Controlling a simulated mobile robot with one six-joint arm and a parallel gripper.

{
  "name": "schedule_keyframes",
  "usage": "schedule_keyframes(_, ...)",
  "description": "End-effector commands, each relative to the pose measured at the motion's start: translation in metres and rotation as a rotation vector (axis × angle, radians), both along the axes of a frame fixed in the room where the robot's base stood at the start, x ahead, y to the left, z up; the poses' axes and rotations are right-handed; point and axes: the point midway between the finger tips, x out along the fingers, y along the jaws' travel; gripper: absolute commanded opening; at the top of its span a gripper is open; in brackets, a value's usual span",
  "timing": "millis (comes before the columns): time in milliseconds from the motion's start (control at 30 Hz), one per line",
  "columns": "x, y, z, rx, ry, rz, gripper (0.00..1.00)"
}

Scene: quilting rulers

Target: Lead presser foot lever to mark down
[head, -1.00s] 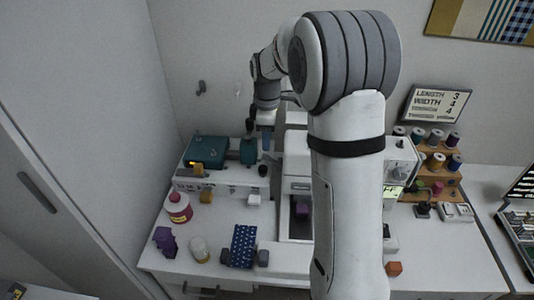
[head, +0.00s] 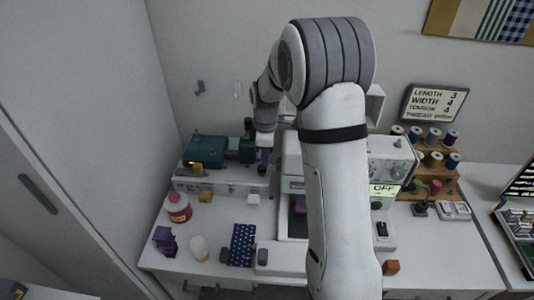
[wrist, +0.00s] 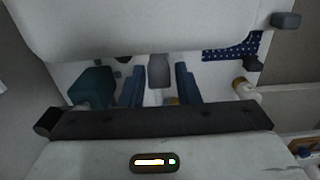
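The white sewing machine (head: 291,167) stands on the table, largely hidden behind my arm in the head view. Its white body (wrist: 150,30) fills the top of the wrist view. A grey lever-like piece (wrist: 158,70), which looks like the presser foot lever, hangs below that body between my fingers. My gripper (wrist: 160,88) has its two blue fingers apart, one on each side of the piece, with gaps showing. In the head view my gripper (head: 264,160) is at the left side of the machine. The lever's mark cannot be made out.
A teal box (head: 205,150) stands left of my gripper. A red-capped jar (head: 178,207), a cream spool (head: 199,248) and a dotted blue cloth (head: 242,244) lie on the table's front left. The machine's display (head: 384,189) reads OFF. A thread rack (head: 437,165) stands right.

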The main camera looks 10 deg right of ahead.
Motion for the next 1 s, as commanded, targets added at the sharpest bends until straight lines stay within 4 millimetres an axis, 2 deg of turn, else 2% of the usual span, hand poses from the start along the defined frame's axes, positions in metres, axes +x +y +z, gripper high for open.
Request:
schedule_keyframes(67,0.000,0.000,0.000,0.000,0.000,0.000,0.22)
schedule_keyframes(333,0.000,0.001,0.000,0.000,0.001,0.001,0.00)
schedule_keyframes(367,0.000,-0.006,0.000,0.000,0.001,-0.001,0.00)
schedule_keyframes(667,0.000,0.005,-0.002,-0.041,0.017,0.008,0.00)
schedule_keyframes(1000,0.003,0.016,-0.013,-0.259,0.086,0.011,0.00)
